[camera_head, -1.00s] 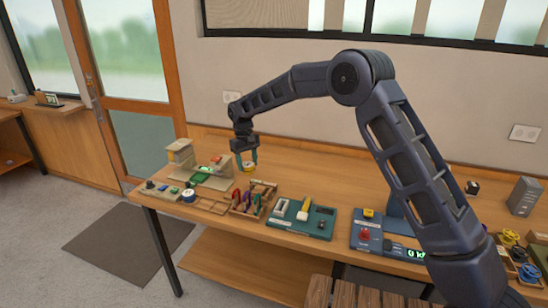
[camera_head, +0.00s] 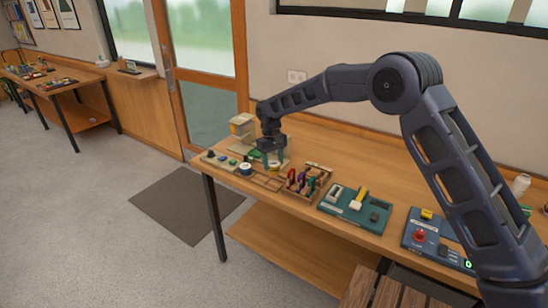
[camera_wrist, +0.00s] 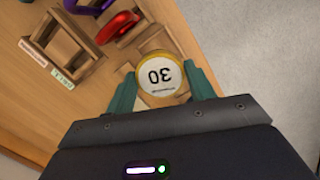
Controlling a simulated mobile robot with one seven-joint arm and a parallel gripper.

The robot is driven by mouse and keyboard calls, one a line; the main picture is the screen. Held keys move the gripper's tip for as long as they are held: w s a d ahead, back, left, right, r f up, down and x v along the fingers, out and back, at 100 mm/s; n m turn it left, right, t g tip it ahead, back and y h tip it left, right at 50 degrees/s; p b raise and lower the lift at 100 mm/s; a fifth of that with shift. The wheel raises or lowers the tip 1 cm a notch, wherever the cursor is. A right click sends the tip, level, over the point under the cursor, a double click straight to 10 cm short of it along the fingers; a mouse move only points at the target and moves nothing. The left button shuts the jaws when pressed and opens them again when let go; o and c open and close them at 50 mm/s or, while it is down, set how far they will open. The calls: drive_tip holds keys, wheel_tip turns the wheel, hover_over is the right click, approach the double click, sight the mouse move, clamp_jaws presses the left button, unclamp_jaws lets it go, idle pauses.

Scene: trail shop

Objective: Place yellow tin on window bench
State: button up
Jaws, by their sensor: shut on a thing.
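My gripper (camera_head: 273,158) is shut on the yellow tin (camera_head: 274,167) above the left end of the wooden workbench (camera_head: 355,165). I cannot tell for sure which surface is the window bench.
A divided wooden tray (camera_head: 312,191) with coloured carabiners stands close right of the tin. A green board (camera_head: 352,207) and a blue panel (camera_head: 437,243) lie further right. Open floor with a dark mat (camera_head: 187,203) is left of the workbench.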

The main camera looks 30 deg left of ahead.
drive_tip(key=shift+f, duration=3.3)
drive_tip(key=shift+f, duration=0.3)
drive_tip(key=o, duration=1.1)
drive_tip(key=shift+r, duration=0.1)
